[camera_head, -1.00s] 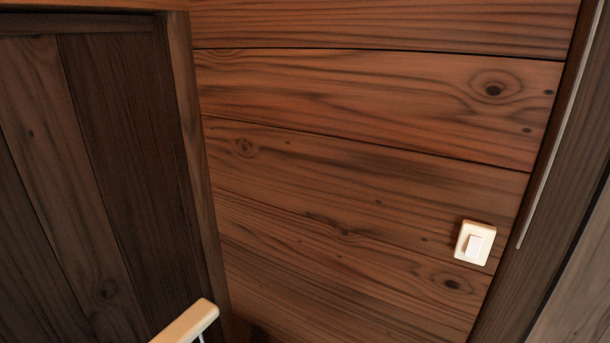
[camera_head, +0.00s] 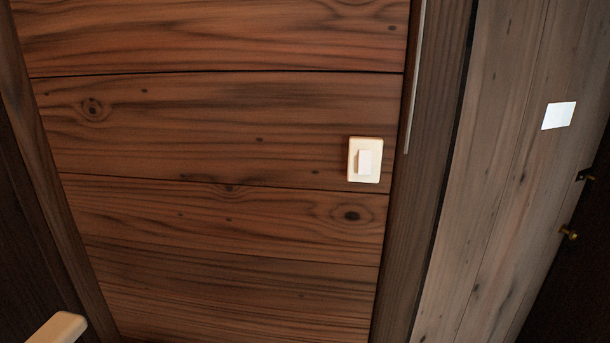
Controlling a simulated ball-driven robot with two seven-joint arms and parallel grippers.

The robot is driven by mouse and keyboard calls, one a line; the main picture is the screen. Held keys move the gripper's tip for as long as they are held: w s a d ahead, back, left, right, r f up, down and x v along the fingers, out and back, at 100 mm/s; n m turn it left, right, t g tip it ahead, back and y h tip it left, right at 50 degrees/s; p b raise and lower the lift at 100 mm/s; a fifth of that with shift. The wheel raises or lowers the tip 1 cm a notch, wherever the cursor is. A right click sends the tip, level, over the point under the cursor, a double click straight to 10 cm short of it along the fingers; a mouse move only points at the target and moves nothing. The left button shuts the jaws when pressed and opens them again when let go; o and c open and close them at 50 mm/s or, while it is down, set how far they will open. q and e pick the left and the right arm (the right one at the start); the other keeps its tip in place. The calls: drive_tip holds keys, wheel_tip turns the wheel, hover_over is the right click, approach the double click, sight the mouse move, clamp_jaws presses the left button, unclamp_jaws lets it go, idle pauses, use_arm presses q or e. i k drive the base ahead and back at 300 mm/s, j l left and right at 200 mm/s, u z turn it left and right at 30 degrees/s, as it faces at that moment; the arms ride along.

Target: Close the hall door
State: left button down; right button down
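A grey-brown plank panel (camera_head: 490,190) stands at the right, seen at a slant, and looks like a door leaf. A small brass knob (camera_head: 569,233) and a dark metal fitting (camera_head: 585,176) are near its right edge. Beyond that edge it is dark. I cannot tell for sure whether this panel is the hall door, or how far open it stands. Neither of my grippers is in view.
A reddish plank wall (camera_head: 220,130) with a cream light switch (camera_head: 365,160) fills the middle. A dark post (camera_head: 430,180) stands right of it. A white plate (camera_head: 559,115) is on the grey-brown panel. A pale rounded wooden bar end (camera_head: 62,328) shows at lower left.

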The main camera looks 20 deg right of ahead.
sight(532, 112)
drive_tip(key=z, duration=2.05)
drive_tip(key=i+l+u, duration=0.15)
drive_tip(key=i, duration=0.3)
drive_tip(key=i+l+u, duration=0.1)
drive_tip(key=i+l, duration=0.15)
drive_tip(key=i, duration=0.2)
